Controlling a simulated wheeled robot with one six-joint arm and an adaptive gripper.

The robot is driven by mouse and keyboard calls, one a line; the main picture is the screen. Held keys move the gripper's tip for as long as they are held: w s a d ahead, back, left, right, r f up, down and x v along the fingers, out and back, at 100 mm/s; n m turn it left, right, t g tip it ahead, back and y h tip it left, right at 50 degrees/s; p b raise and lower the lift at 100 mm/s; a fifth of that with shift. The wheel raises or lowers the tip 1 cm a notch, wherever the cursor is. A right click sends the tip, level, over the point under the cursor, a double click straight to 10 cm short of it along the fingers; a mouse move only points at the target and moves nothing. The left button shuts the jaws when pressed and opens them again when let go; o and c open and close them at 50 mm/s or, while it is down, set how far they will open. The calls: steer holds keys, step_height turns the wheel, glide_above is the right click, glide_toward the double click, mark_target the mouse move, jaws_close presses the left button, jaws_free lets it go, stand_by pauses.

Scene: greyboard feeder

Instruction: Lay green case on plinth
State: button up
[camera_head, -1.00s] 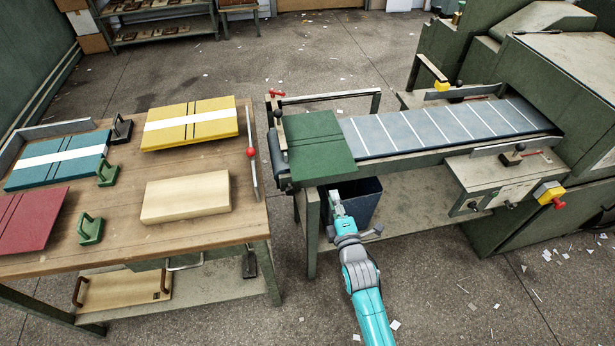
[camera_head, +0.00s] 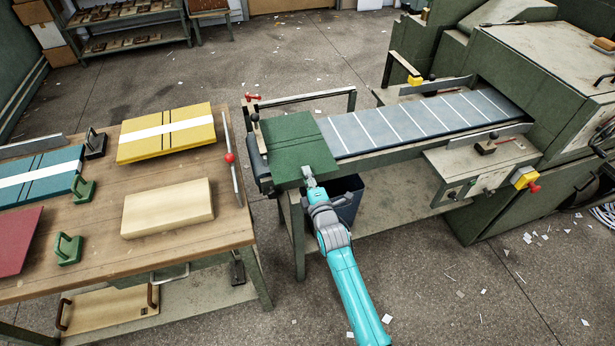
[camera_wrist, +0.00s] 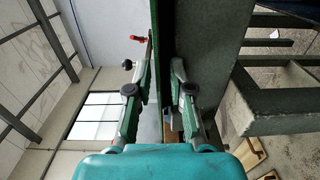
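The green case (camera_head: 290,147) lies flat on the left end of the feeder belt, its near edge overhanging. My gripper (camera_head: 308,177) is at that near edge in the head view. In the wrist view my gripper (camera_wrist: 163,70) has one finger on each side of the case's edge (camera_wrist: 162,25). The fingers stand apart with the edge between them; whether they press on it is unclear. A pale cream block (camera_head: 168,207), probably the plinth, lies on the wooden table to the left, its top bare.
The table (camera_head: 100,255) also holds a yellow case (camera_head: 165,132), a teal case (camera_head: 40,178), a red case (camera_head: 15,240) and green-handled tools. A rail with a red knob (camera_head: 231,158) runs along its right edge. A dark bin (camera_head: 345,200) stands under the feeder.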

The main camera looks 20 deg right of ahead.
steer(key=shift+w, duration=0.1)
jaws_close()
stand_by(0.3)
steer(key=shift+r, duration=1.25)
steer(key=s+r, duration=0.5)
steer(key=s, duration=0.9)
steer(key=shift+r, duration=0.15)
